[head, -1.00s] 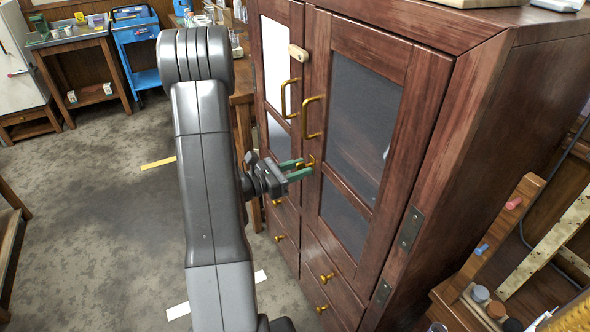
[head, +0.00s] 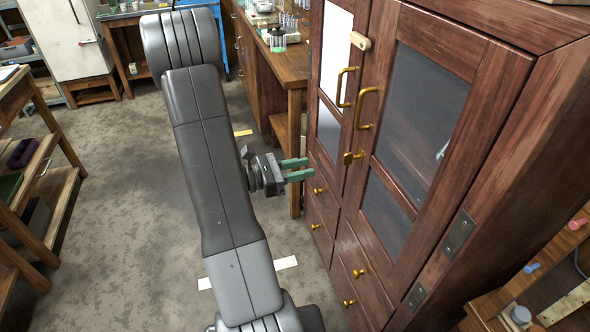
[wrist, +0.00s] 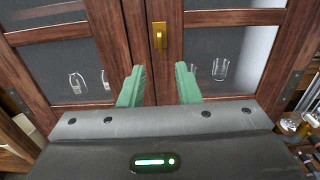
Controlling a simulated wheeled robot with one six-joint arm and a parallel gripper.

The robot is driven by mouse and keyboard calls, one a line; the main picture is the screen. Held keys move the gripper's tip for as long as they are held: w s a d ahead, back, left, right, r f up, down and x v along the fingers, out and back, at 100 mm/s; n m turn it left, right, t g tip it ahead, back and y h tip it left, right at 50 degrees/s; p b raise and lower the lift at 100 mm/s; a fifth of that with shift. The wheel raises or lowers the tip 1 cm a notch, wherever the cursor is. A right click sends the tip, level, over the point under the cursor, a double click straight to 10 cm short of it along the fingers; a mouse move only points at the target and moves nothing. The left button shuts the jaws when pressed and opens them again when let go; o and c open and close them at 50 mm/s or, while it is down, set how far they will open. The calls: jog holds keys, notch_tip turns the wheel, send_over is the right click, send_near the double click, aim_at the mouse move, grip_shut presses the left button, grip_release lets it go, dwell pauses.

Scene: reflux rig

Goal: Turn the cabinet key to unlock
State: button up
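The brass cabinet key (head: 348,158) sits in its lock on the wooden cabinet (head: 455,170), below the door handles. In the wrist view the key (wrist: 159,40) is upright on a brass plate, straight ahead and above the gap between my fingers. My gripper (head: 309,169) has green fingers and is open and empty, to the left of the key and apart from it. The fingers also show in the wrist view (wrist: 160,82), spread with a clear gap. Both cabinet doors look closed. Whether the lock is open cannot be seen.
Two brass handles (head: 366,108) stick out above the key, with a pale wooden latch (head: 360,40) higher up. Brass drawer knobs (head: 360,273) project below. A wooden bench (head: 285,70) stands behind my gripper. The floor (head: 110,210) on the left is open.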

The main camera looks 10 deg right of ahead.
aim_at(346, 159)
jog(key=shift+a, duration=0.75)
jog(key=shift+d, duration=0.1)
dwell(0.5)
jog(key=d, duration=0.9)
jog(key=w+d, duration=0.1)
jog(key=d, duration=0.3)
jog(key=shift+d+p, duration=0.3)
jog(key=shift+a, duration=0.1)
